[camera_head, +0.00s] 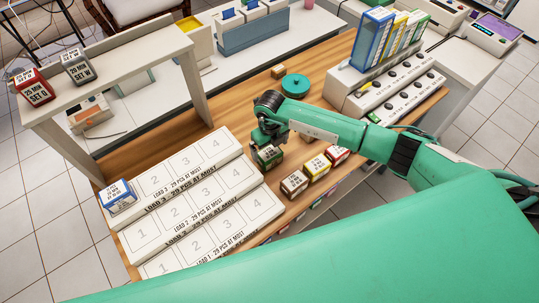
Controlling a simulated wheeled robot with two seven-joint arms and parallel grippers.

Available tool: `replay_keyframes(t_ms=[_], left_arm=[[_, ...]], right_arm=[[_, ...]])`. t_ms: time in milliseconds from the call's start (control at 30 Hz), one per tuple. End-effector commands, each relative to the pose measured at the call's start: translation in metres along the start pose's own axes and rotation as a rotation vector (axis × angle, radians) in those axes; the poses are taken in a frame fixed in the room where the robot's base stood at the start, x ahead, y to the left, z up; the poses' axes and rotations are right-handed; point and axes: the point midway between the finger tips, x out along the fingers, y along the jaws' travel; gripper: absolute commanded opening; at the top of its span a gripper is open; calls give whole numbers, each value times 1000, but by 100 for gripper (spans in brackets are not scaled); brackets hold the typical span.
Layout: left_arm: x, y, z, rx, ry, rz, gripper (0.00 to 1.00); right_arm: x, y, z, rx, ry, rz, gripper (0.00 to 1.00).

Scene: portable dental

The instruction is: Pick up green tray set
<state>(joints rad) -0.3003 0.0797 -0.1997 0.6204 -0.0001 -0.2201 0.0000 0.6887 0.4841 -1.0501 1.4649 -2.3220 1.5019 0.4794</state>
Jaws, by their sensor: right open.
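The green tray set (268,157) is a small box with a green front and pale label. It stands on the wooden table (232,113) just right of the numbered load boards. My right gripper (268,138) is directly over it, pointing down, its fingers open at the box's upper part. The dark gripper body hides part of the box's top, and I cannot tell whether the fingers touch it. My left gripper is not in view.
A blue box (120,197) sits on the load boards (190,205). Red (34,88) and grey (78,67) boxes sit on the shelf. A round teal piece (295,85) lies behind.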

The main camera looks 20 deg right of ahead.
Motion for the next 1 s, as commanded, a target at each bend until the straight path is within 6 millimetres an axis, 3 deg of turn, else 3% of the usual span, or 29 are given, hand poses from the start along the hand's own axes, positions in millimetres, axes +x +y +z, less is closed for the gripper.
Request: replay_keyframes(t_ms=[200,400,667,733,967,1000], left_arm=[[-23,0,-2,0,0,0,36],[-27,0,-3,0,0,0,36],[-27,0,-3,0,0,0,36],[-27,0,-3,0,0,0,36],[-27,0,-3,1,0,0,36],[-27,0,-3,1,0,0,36]], right_arm=[[23,5,-4,1,6,2,98],[45,4,-2,1,2,1,98],[49,4,-3,0,2,0,98],[49,4,-2,0,1,0,90],[49,3,-2,0,1,0,45],[48,4,-2,0,0,1,44]])
